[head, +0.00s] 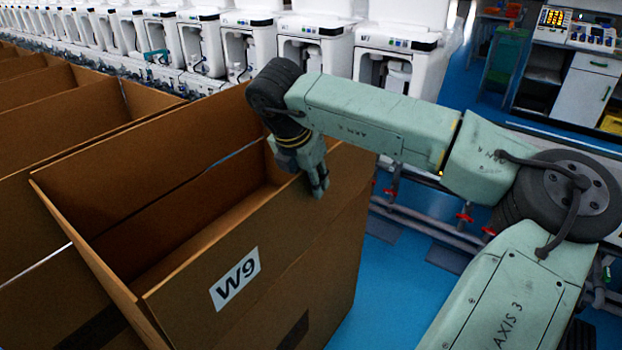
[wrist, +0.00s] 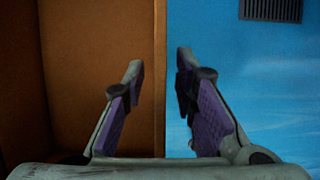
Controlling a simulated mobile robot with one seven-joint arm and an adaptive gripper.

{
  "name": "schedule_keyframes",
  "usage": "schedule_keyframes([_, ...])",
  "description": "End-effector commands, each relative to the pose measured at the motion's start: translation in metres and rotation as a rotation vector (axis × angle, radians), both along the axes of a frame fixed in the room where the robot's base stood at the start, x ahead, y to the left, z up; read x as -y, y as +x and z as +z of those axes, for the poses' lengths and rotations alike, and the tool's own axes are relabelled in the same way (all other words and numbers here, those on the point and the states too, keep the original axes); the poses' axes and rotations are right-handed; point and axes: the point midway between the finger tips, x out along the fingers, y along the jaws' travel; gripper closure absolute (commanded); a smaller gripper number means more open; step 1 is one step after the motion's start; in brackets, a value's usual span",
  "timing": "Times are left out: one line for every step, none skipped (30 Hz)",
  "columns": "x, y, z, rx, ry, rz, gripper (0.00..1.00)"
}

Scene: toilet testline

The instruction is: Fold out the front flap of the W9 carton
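The W9 carton (head: 325,255) is a brown cardboard box with an open top and a white W9 label (head: 235,279) on its near face. Tall panels stand up along its back and left sides. The upper edge of the labelled front panel runs diagonally below my gripper (head: 318,186). I cannot tell where the front flap's fold line lies. In the wrist view my gripper (wrist: 158,80) is open and empty. The carton's edge (wrist: 160,60) runs between its fingers, with brown cardboard (wrist: 95,50) on the left and blue floor on the right. Contact is unclear.
More open brown cartons (head: 60,95) stand close at the left and behind. A row of white toilet-like units (head: 310,45) lines the back. Pipes with red fittings (head: 464,217) run at the right. Blue floor (head: 385,290) is free right of the carton.

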Motion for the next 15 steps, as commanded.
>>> schedule_keyframes([0.0000, 0.0000, 0.0001, 0.000, 0.000, 0.000, 0.74])
schedule_keyframes([0.0001, -0.0001, 0.0001, 0.000, 0.000, 0.000, 0.76])
schedule_keyframes([0.0001, -0.0001, 0.0001, 0.000, 0.000, 0.000, 0.79])
schedule_keyframes([0.0001, 0.0000, 0.0001, 0.000, 0.000, 0.000, 0.81])
schedule_keyframes([0.0001, 0.0000, 0.0002, 0.000, 0.000, 0.000, 0.83])
schedule_keyframes([0.0001, 0.0000, 0.0002, 0.000, 0.000, 0.000, 0.85])
schedule_keyframes([0.0001, 0.0000, 0.0002, 0.000, 0.000, 0.000, 0.88])
schedule_keyframes([0.0001, -0.0001, 0.0003, 0.000, 0.000, 0.000, 0.90])
schedule_keyframes([0.0001, -0.0001, 0.0003, 0.000, 0.000, 0.000, 0.92])
schedule_keyframes([0.0001, -0.0001, 0.0003, 0.000, 0.000, 0.000, 0.94])
schedule_keyframes([0.0001, -0.0001, 0.0003, -0.001, -0.001, 0.000, 0.96])
schedule_keyframes([0.0001, 0.0000, 0.0004, -0.001, -0.001, 0.000, 0.99])
schedule_keyframes([0.0001, 0.0000, 0.0004, -0.001, -0.001, 0.000, 1.00])
schedule_keyframes([0.0001, -0.0001, 0.0003, -0.001, -0.001, 0.000, 1.00])
schedule_keyframes([0.0002, -0.0001, 0.0004, -0.001, -0.001, 0.000, 1.00])
